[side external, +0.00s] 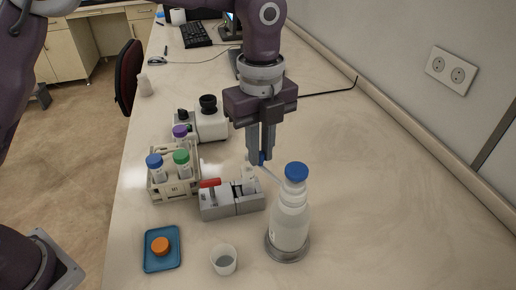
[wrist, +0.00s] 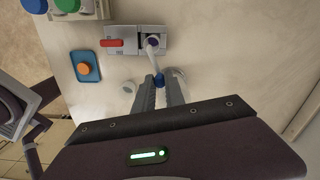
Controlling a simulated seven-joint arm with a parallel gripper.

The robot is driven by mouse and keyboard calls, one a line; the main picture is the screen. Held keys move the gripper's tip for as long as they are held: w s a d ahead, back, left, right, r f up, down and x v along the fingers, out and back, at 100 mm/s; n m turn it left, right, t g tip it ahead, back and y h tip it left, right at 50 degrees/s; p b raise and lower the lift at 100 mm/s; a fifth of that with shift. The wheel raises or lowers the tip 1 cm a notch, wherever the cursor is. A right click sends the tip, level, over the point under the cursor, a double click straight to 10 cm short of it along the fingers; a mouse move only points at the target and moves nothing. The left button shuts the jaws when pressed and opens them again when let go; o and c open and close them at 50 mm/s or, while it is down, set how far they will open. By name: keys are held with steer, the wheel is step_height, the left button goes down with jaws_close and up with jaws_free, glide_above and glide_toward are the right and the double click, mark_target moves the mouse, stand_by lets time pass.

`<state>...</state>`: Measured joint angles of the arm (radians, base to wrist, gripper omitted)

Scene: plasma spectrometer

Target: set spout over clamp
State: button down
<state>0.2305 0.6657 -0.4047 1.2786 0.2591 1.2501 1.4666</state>
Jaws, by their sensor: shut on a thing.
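My gripper (side external: 261,158) points down behind and left of the white bottle (side external: 290,215) with a blue cap. Its fingers are shut on the blue end of a thin pale spout (side external: 272,175). The spout slopes down right toward the bottle's neck; whether it joins there I cannot tell. The grey clamp (side external: 232,200), with a red handle, lies on the table below and left of my gripper. In the wrist view, the spout (wrist: 154,62) runs from between the fingertips (wrist: 160,90) toward a round white-and-blue part at the right end of the clamp (wrist: 125,43). The height gap is unclear.
A tube rack (side external: 172,183) with capped tubes stands left of the clamp. A blue tray (side external: 152,262) with an orange cap (side external: 160,246) and a clear cup (side external: 223,260) lie in front. A grey-and-black device (side external: 208,122) stands behind. The table right of the bottle is clear.

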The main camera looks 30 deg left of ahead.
mark_target(261, 153)
steer(key=shift+d, duration=0.1)
steer(key=c, duration=1.4)
jaws_free()
step_height(261, 153, up, 7)
steer(key=shift+r, duration=0.1)
steer(key=s+a+r+n+t, duration=0.3)
steer(key=s+a+r+n, duration=0.4)
steer(key=s+a+n, duration=0.45)
steer(key=s+a+f+n+t, duration=0.1)
steer(key=s+a+f+n, duration=0.1)
steer(key=s+n, duration=0.2)
steer(key=s+a+f+n, duration=0.2)
steer(key=s+a+n, duration=0.1)
steer(key=s+n, duration=0.1)
steer(key=s+a+f+n+t, duration=0.1)
steer(key=s+a+f+n, duration=0.1)
steer(key=s+n, duration=0.2)
steer(key=shift+s+a+f+n+t, duration=0.2)
steer(key=shift+s+a+n+t, duration=0.05)
steer(key=shift+a+n+t, duration=0.1)
